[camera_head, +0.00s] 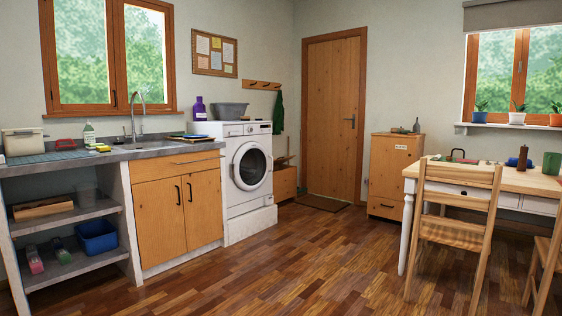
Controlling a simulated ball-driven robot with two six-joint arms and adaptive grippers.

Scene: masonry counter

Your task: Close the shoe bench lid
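A low wooden box that looks like the shoe bench (285,184) stands against the wall between the washing machine and the door. Its left part is hidden behind the washing machine. A thin wooden edge rises above its top at the back; it may be a raised lid, but it is too small and too far off to be sure. Neither of my grippers shows in the head view.
A washing machine (246,205) and a sink counter (150,152) line the left wall. A dark mat (322,203) lies before the wooden door (333,118). A wooden cabinet (388,180), table (535,184) and chairs (452,235) stand right. The middle floor is clear.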

